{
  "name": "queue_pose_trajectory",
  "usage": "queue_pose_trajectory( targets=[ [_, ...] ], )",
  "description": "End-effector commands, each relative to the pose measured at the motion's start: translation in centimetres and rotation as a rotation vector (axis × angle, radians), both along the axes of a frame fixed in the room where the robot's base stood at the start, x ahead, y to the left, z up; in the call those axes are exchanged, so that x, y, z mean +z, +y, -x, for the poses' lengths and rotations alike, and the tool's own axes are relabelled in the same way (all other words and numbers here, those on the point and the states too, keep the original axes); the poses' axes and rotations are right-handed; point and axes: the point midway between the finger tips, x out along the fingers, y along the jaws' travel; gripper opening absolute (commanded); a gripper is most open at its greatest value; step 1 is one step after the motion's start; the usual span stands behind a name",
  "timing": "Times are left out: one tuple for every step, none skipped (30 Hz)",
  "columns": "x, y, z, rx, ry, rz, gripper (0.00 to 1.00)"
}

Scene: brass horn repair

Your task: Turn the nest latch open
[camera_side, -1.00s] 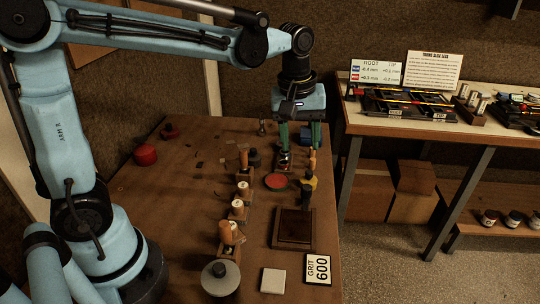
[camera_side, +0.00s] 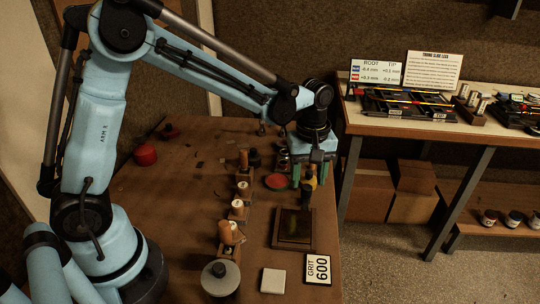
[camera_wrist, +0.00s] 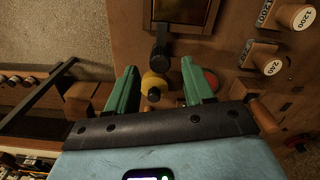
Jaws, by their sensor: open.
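A dark square nest block (camera_side: 277,230) with a brownish inset plate lies on the brown bench; its edge shows at the top of the wrist view (camera_wrist: 209,14). A black upright piece (camera_side: 306,198), which looks like the nest latch, stands at its far edge. In the wrist view this black piece (camera_wrist: 161,45) lies just ahead of a yellow knob (camera_wrist: 153,82). My gripper (camera_side: 310,178) is open, pointing down above the yellow and black parts. In the wrist view its green fingers (camera_wrist: 159,68) lie either side of the knob, apparently not touching it.
Wooden-handled tools and grit-labelled pegs (camera_side: 237,208) stand left of the nest. A red disc (camera_side: 275,181) lies close left of my fingers. The bench's left part is mostly clear.

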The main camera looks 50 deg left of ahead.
Motion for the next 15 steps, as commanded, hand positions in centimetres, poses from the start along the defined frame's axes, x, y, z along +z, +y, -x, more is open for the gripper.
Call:
queue_pose_trajectory(
  targets=[
    [-0.8,0.0,0.0,0.0,0.0,0.0,0.52],
    [-1.1,0.0,0.0,0.0,0.0,0.0,0.52],
    [-1.6,0.0,0.0,0.0,0.0,0.0,0.52],
    [-1.9,0.0,0.0,0.0,0.0,0.0,0.52],
    [-2.2,0.0,0.0,0.0,0.0,0.0,0.52],
    [-2.5,0.0,0.0,0.0,0.0,0.0,0.52],
    [-2.7,0.0,0.0,0.0,0.0,0.0,0.52],
    [-2.8,0.0,0.0,0.0,0.0,0.0,0.52],
    [-3.0,0.0,0.0,0.0,0.0,0.0,0.52],
    [-3.1,0.0,0.0,0.0,0.0,0.0,0.52],
    [-3.1,0.0,0.0,0.0,0.0,0.0,0.52],
    [-3.2,0.0,0.0,0.0,0.0,0.0,0.52],
    [-3.2,0.0,0.0,0.0,0.0,0.0,0.52],
    [-3.2,0.0,0.0,0.0,0.0,0.0,0.52],
    [-3.2,0.0,0.0,0.0,0.0,0.0,0.52]
  ],
)
